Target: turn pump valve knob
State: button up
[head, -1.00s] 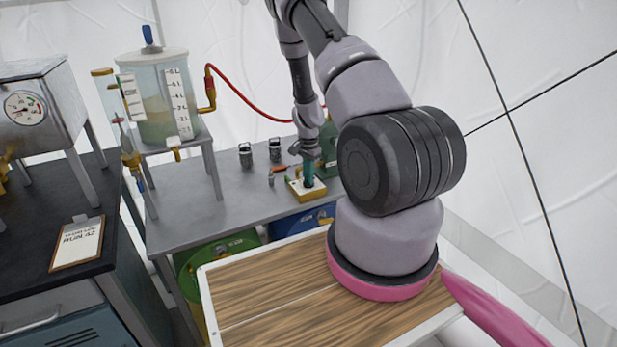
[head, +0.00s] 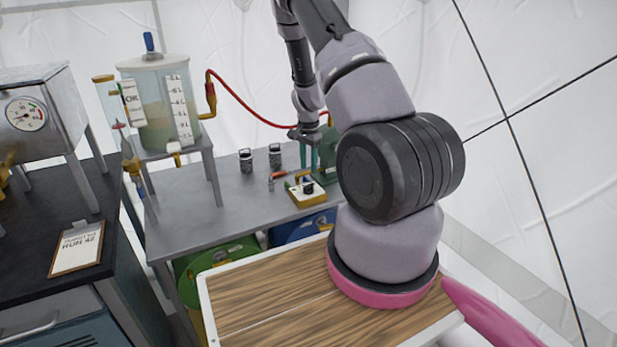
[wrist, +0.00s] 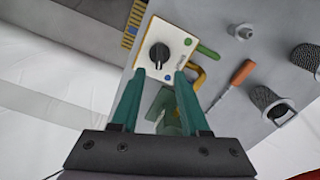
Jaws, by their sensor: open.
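The pump valve knob (wrist: 158,55) is a round black knob with a pointer, on a white-topped control box with yellow sides. In the head view the knob (head: 308,188) is small, and the box (head: 304,197) sits near the front edge of the grey bench. My gripper (head: 307,150) is above and behind the box, apart from the knob. In the wrist view its two teal fingers (wrist: 160,75) are spread, empty, and lie below the knob in the picture. A green button and a blue dot show on the box face.
The green pump (head: 328,155) stands close behind the box. An orange-handled screwdriver (wrist: 242,72) and two metal canisters (head: 246,160) (head: 275,155) lie or stand left of it on the bench. A tank (head: 160,105) feeds a red hose (head: 250,112) across the back.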

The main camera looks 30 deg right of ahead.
jog(key=shift+r, duration=1.7)
jog(key=s+a+r+n+t+y, duration=0.1)
jog(key=s+a+r, duration=0.15)
jog(key=r, duration=0.65)
jog(key=s+a+r+n+t, duration=0.15)
jog(key=a+r, duration=0.25)
jog(key=r, duration=0.5)
jog(key=s+a+r+n+t+y, duration=0.1)
jog(key=s+a+r+n, duration=0.2)
jog(key=r, duration=0.6)
jog(key=s+a+r+n+t, duration=0.2)
jog(key=s+r, duration=0.4)
jog(key=s, duration=0.4)
jog(key=s+a+r+n+t, duration=0.1)
jog(key=s+a+r, duration=0.3)
jog(key=s, duration=0.6)
notch_tip(320, 180, up, 2)
jog(key=shift+r+n+t, duration=0.1)
jog(key=shift+n+t, duration=0.25)
jog(key=shift+n, duration=0.1)
